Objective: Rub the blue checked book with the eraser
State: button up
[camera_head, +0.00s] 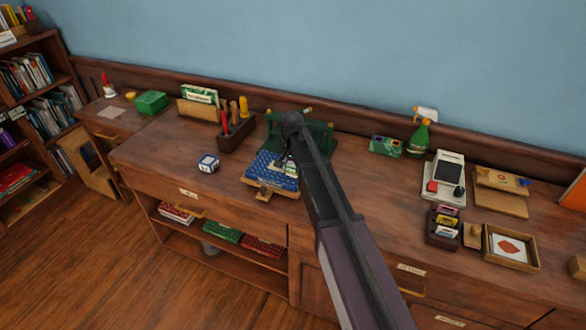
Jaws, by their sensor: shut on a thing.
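My arm comes in from the lower right and ends above the book's right side. My gripper (287,163) is there, small and partly hidden by my arm. It is shut on a small whitish and green piece (291,171), which looks like the eraser. The piece is at the book's right part; I cannot tell whether it touches the cover. My arm hides part of the stand and the area right of the book.
A white and blue cube (208,163) sits left of the book, and a wooden tool holder (236,133) stands behind it. A green spray bottle (418,138), a card-reader-like machine (445,178) and a framed tray (510,247) stand to the right. The cabinet's front edge is close below the book.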

aim_at(289, 181)
jog(key=shift+s+a+r, duration=0.1)
jog(key=shift+s+a, duration=0.25)
jog(key=shift+s, duration=0.35)
jog(key=shift+s+a, duration=0.3)
jog(key=shift+s, duration=0.4)
jog(key=shift+r, duration=0.1)
notch_tip(289, 181, up, 6)
jog(key=p, duration=0.6)
notch_tip(289, 181, up, 3)
jog(key=p, duration=0.3)
jog(key=shift+d, duration=0.1)
dwell(1.0)
